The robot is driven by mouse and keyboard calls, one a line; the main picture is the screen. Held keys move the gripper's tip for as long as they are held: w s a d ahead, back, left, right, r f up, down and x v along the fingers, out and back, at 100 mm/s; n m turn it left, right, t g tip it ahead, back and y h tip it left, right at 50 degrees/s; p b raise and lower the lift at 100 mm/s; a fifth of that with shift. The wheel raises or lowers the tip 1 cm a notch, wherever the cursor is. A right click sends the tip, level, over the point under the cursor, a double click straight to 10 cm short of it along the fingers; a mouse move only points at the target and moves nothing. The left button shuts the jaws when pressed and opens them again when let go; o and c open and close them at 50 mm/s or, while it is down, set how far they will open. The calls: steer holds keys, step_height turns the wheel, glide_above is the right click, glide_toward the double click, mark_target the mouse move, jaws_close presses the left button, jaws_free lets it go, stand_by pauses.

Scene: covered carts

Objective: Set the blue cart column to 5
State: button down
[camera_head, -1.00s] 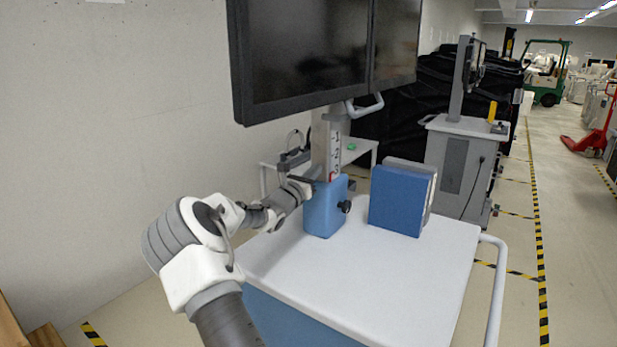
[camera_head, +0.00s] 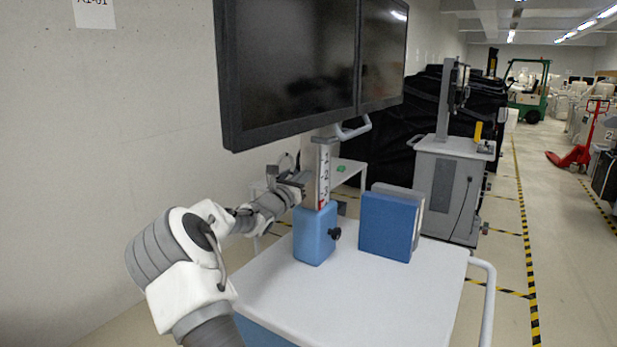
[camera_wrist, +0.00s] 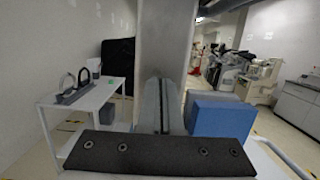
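The blue cart's white top (camera_head: 350,305) carries a blue column housing (camera_head: 314,236) with a black knob (camera_head: 335,234). A grey column (camera_head: 308,165) rises from the housing to two dark monitors (camera_head: 290,70). A white scale (camera_head: 323,175) with small digits runs along the column, with red at its lower end by the housing top. I cannot read the setting surely. My gripper (camera_head: 304,181) is beside the column, just above the housing. In the wrist view its grey fingers (camera_wrist: 162,106) are together, in front of the column (camera_wrist: 165,40). Whether they touch it is unclear.
A blue binder-like box (camera_head: 388,226) stands on the cart top, right of the housing. A white side table (camera_head: 350,167) is behind the column. A grey cart (camera_head: 447,190) stands farther back right.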

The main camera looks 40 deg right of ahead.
mark_target(309, 143)
step_height(309, 143, up, 9)
steer(key=shift+s+f+p, duration=0.1)
steer(key=shift+f+p, duration=0.05)
steer(key=shift+p, duration=1)
steer(key=shift+a, duration=0.1)
